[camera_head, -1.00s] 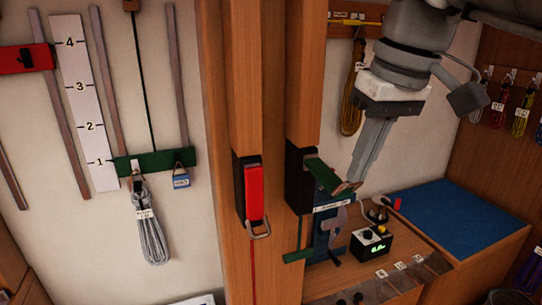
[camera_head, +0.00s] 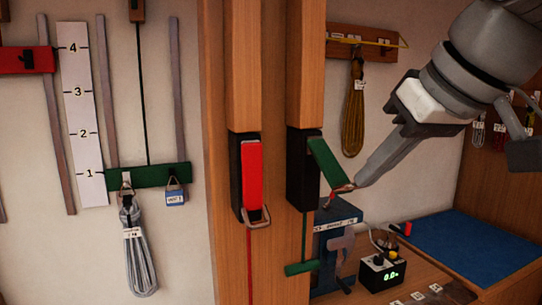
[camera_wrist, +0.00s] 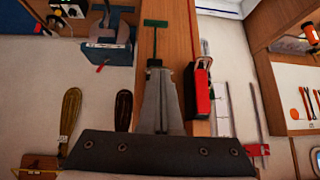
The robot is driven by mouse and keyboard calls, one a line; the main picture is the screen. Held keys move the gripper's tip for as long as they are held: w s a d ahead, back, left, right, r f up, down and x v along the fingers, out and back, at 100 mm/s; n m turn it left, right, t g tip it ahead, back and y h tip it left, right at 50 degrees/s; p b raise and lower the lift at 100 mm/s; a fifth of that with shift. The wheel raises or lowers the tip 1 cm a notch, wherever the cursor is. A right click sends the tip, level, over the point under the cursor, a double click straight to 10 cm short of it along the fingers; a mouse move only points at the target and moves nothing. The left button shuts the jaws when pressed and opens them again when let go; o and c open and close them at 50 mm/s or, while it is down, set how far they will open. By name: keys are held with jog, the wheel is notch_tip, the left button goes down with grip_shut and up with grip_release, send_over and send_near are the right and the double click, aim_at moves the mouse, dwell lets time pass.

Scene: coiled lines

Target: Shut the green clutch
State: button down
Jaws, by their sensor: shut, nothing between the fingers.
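The green clutch has a black body (camera_head: 303,172) on the wooden post, to the right of the red clutch. Its green lever (camera_head: 328,164) slants out from the top of the body, so its lower end stands away from the post. My gripper (camera_head: 360,182) is shut and empty, reaching in from the right. Its tips are at the lever's lower end and appear to touch it. In the wrist view my gripper's fingers (camera_wrist: 157,75) point up the picture toward the post and hide the lever.
The red clutch (camera_head: 252,175) sits close on the left with its lever flat. A blue vise-like tool (camera_head: 338,215) and a box with a green display (camera_head: 382,272) stand below. A yellow coil (camera_head: 353,115) hangs behind. A green bar (camera_head: 300,269) is on the line below.

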jog(key=w+a+f+t+y+b, duration=0.1)
jog(key=f+b, duration=0.4)
jog(key=b, duration=0.5)
jog(key=w+a+f+t+y+b, duration=0.1)
jog(key=w+f+t+b, duration=0.3)
jog(key=b, duration=0.6)
jog(key=shift+w+a+f, duration=0.15)
jog(key=shift+w+f, duration=0.85)
jog(key=shift+f, duration=0.15)
